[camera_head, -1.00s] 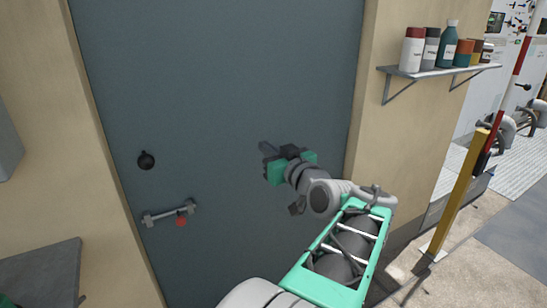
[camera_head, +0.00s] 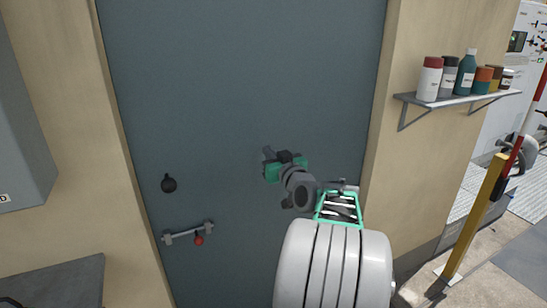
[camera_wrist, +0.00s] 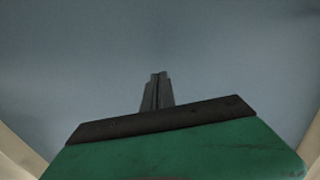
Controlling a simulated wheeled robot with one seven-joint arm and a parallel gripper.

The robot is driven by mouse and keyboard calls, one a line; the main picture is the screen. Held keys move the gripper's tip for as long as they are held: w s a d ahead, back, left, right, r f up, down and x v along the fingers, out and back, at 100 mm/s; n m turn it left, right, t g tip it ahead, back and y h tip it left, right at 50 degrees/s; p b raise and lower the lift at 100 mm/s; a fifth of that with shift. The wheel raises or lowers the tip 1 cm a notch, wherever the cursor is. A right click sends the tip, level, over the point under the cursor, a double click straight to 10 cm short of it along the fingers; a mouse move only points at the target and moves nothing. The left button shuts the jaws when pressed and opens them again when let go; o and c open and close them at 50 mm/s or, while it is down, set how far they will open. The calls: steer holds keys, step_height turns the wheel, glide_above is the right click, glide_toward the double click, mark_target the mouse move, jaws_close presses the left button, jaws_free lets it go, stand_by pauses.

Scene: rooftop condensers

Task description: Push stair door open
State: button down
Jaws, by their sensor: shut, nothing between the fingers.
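The stair door (camera_head: 250,80) is a dark grey-blue panel set in a beige wall, and it looks closed in its frame. In the wrist view the shut fingers (camera_wrist: 157,90) point at the plain door surface (camera_wrist: 80,60). I cannot tell whether the fingertips touch it.
A wall shelf (camera_head: 410,98) with several bottles (camera_head: 466,74) is right of the door. A yellow post (camera_head: 474,217) and a red-white pole (camera_head: 528,125) stand farther right. A grey box (camera_head: 20,130) and a dark tabletop (camera_head: 60,282) are at the left.

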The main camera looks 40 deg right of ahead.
mark_target(260, 143)
steer(key=shift+w+d, duration=0.15)
steer(key=shift+w, duration=0.5)
steer(key=shift+b+x, duration=0.4)
steer(key=shift+x, duration=0.75)
steer(key=shift+w+d+r, duration=0.1)
steer(key=shift+w+d, duration=0.05)
steer(key=shift+w, duration=0.3)
steer(key=shift+w+d, duration=0.15)
steer(key=shift+w, duration=0.3)
steer(key=shift+s, duration=0.1)
